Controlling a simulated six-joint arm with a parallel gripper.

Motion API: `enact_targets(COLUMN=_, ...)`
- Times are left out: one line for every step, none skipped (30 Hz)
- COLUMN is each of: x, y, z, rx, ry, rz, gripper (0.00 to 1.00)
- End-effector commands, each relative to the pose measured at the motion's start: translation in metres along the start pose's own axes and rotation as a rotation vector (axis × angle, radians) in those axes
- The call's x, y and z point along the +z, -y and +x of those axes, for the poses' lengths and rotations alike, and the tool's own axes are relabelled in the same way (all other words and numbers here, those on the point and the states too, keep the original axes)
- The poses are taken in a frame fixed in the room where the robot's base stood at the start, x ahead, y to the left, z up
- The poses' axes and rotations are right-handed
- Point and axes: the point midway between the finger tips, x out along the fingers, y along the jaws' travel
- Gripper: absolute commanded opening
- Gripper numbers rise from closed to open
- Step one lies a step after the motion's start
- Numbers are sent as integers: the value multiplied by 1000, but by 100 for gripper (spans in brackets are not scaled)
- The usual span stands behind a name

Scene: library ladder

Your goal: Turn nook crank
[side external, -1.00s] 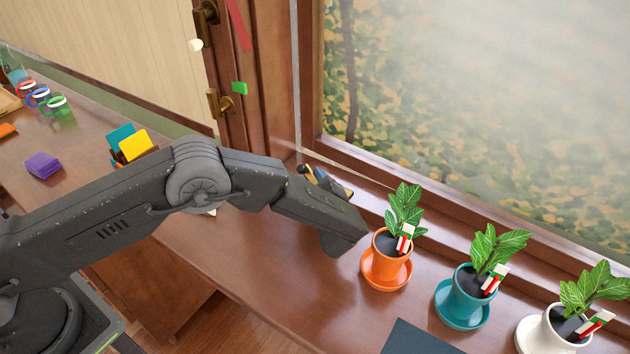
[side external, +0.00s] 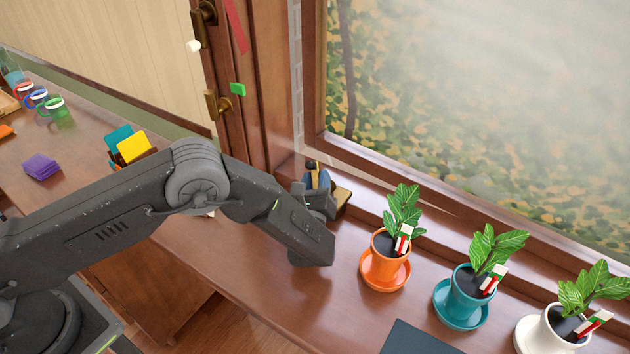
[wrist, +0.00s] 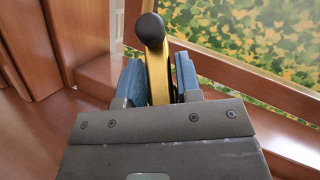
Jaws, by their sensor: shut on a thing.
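The crank shows in the wrist view as a yellow-brass arm (wrist: 158,78) with a round black knob (wrist: 150,30). The arm stands between the blue finger pads of my gripper (wrist: 158,80), which is shut on it. The knob sticks out past the fingertips. In the side external view my gripper (side external: 319,182) is at the window sill, by the window's lower left corner. The black knob (side external: 311,164) shows above the fingers, and a brass base (side external: 342,195) shows to their right. My wrist hides the lower part of the crank. The window (side external: 440,110) has a wooden frame.
An orange pot (side external: 390,243), a teal pot (side external: 468,290) and a white pot (side external: 556,328) with plants stand right of my gripper. A dark flat item (side external: 420,340) lies in front. A card holder (side external: 130,148) and purple stack (side external: 41,167) are left.

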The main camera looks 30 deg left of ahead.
Motion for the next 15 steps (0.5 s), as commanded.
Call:
enact_targets(x=0, y=-1, z=0, rx=-39, ry=-2, rz=28, gripper=8)
enact_targets(x=0, y=0, z=0, rx=-63, ry=-1, rz=43, gripper=8)
enact_targets(x=0, y=0, z=-1, rx=-95, ry=-1, rz=64, gripper=8)
enact_targets(x=0, y=1, z=-1, rx=-119, ry=-1, rz=79, gripper=8)
enact_targets(x=0, y=1, z=-1, rx=-143, ry=-1, rz=94, gripper=8)
enact_targets(x=0, y=2, z=-1, rx=-175, ry=-2, rz=114, gripper=8)
enact_targets(x=0, y=2, z=-1, rx=-198, ry=-2, rz=129, gripper=8)
enact_targets(x=0, y=2, z=-1, rx=-220, ry=-2, rz=145, gripper=8)
enact_targets(x=0, y=3, z=-1, rx=-251, ry=-1, rz=163, gripper=8)
enact_targets(x=0, y=3, z=-1, rx=-273, ry=-1, rz=177, gripper=8)
enact_targets(x=0, y=4, z=-1, rx=-295, ry=-1, rz=191, gripper=8)
enact_targets(x=0, y=4, z=-1, rx=-323, ry=-1, rz=209, gripper=8)
enact_targets(x=-1, y=5, z=-1, rx=-344, ry=-1, rz=222, gripper=8)
enact_targets(x=-1, y=5, z=-1, rx=-364, ry=-2, rz=234, gripper=8)
enact_targets(x=-1, y=5, z=-1, rx=-388, ry=-1, rz=250, gripper=8)
